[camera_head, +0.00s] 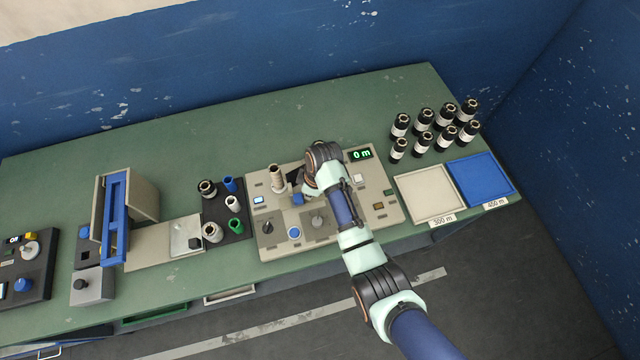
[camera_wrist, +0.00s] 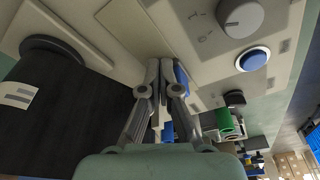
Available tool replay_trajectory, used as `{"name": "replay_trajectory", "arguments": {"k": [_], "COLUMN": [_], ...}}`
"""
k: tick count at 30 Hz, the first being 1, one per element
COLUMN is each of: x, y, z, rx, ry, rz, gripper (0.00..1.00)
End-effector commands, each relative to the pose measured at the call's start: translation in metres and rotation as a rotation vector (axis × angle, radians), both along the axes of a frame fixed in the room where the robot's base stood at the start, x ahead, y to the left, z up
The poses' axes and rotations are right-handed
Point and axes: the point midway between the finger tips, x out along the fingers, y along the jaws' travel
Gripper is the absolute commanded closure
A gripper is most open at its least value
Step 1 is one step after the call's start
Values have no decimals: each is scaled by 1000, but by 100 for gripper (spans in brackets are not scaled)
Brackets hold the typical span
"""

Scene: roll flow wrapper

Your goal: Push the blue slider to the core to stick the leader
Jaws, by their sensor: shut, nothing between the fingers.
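My gripper (camera_wrist: 160,68) is shut and empty, its fingertips together low over the grey machine panel (camera_head: 382,208). In the head view my own arm hides most of it. A blue piece (camera_wrist: 181,78), likely the slider, shows right beside the fingers in the wrist view; I cannot tell whether they touch. A small blue part (camera_head: 297,199) shows by my gripper in the head view. A pale upright core (camera_head: 277,178) stands on the panel just left of my gripper. The leader cannot be made out.
The panel has a blue button (camera_head: 294,232), a dark knob (camera_head: 267,227) and a display (camera_head: 361,155) reading 0 m. A dark tray (camera_head: 240,213) with cores is to the left. Several black rolls (camera_head: 423,118) and two trays (camera_head: 428,192) (camera_head: 482,180) stand to the right.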

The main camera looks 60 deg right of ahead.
Motion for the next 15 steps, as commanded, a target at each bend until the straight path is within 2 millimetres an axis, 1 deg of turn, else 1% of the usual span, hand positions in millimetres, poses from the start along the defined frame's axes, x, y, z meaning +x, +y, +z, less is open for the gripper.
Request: {"name": "replay_trajectory", "arguments": {"k": [9, 15], "x": [14, 10], "y": [12, 8], "z": [1, 1], "rx": [-1, -1], "ry": [-1, -1], "rz": [1, -1], "gripper": [100, 100]}}
